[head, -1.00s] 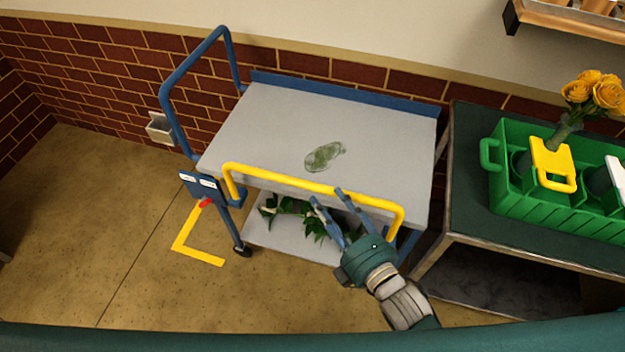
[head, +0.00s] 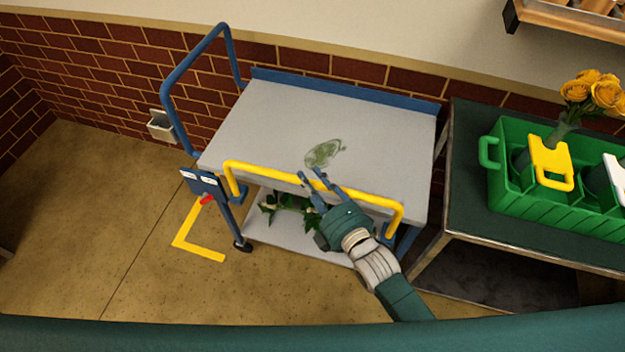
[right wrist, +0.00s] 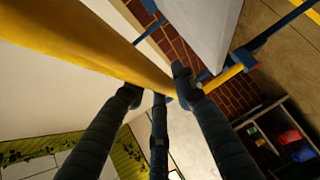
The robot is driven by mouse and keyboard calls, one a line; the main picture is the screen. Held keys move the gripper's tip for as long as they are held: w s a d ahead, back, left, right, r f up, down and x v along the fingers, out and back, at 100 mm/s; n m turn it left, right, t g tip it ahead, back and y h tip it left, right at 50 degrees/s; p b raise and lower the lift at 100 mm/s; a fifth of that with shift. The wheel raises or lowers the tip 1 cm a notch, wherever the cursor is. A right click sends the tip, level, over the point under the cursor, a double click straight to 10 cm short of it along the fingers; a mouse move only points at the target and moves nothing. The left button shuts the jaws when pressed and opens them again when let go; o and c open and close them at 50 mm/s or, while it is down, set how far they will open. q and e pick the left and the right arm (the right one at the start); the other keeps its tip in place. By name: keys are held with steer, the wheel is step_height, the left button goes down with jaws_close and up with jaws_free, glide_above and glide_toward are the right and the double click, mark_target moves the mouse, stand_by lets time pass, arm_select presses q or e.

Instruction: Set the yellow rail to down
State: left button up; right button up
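The yellow rail (head: 262,172) runs along the front edge of the cart's grey top deck (head: 290,115) and stands up, with its bent ends at the deck's front corners. My right gripper (head: 314,179) is at the middle of the rail, its fingers spread and reaching over the bar. In the right wrist view the rail (right wrist: 85,45) crosses at the fingertips (right wrist: 158,92). The fingers look apart, and I cannot tell whether they touch it. My left gripper is not in view.
A blue panel with white labels (head: 197,182) and a red piece (head: 207,200) are at the cart's left front leg. Greenery (head: 283,203) lies on the lower shelf. A green crate (head: 500,185) stands on a table at right. Floor at left is clear.

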jaws_close()
arm_select(q)
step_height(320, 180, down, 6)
steer(key=b, duration=0.6)
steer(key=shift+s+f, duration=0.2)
arm_select(e)
step_height(320, 180, down, 9)
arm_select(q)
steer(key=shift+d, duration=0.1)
arm_select(e)
steer(key=o, duration=0.9)
jaws_free()
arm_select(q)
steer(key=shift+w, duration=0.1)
arm_select(e)
steer(key=shift+s, duration=0.1)
steer(key=v, duration=1.2)
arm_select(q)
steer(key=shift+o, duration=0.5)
